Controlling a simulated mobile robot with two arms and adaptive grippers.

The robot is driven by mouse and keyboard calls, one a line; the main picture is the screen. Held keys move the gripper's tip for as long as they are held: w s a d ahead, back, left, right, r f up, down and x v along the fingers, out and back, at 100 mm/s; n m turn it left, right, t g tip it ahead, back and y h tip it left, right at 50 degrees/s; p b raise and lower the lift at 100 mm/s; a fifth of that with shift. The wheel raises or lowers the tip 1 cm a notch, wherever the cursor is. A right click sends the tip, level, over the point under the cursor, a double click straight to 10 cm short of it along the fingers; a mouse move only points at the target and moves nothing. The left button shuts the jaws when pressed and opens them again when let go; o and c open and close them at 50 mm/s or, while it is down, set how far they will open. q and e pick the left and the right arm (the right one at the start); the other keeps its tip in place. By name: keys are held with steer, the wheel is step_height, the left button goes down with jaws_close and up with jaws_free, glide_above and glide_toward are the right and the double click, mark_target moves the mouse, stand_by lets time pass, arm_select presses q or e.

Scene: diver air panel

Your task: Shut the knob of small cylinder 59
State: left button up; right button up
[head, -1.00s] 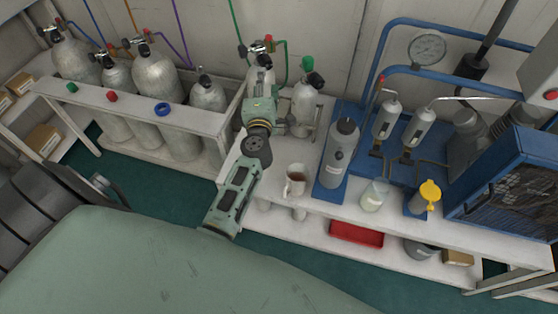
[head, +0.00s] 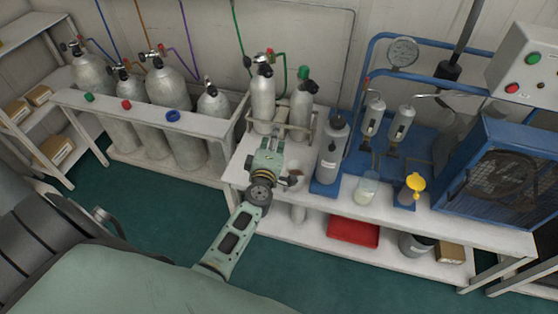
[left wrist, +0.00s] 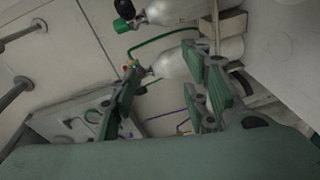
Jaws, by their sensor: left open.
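Two small grey cylinders stand in a bracket on the bench top in the head view. The left one (head: 263,100) has a dark valve with a red part and a green hose. The right one (head: 301,108) has a green knob (head: 304,72) and a black part. I cannot read a number 59 on either. My left gripper (head: 276,141) is in front of and below them, apart from both. In the left wrist view its fingers (left wrist: 164,78) are spread and empty, with a cylinder (left wrist: 178,64) beyond them and the green knob (left wrist: 121,25) above. My right gripper is not in view.
A mug (head: 296,181) is partly hidden beside my left gripper. A grey bottle (head: 331,150) stands to the right, with a beaker (head: 366,190) and a yellow-topped container (head: 413,188) beyond. A rack (head: 140,108) of larger cylinders is at left.

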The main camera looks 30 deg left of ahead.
arm_select(q)
steer(key=d+f+m, duration=0.1)
steer(key=s+d+f+m+h, duration=0.1)
steer(key=f, duration=0.1)
steer(key=s+d+f, duration=0.1)
steer(key=shift+s+f+m+h+p, duration=0.1)
steer(key=shift+f+m+h+p, duration=0.2)
steer(key=shift+m+p, duration=0.1)
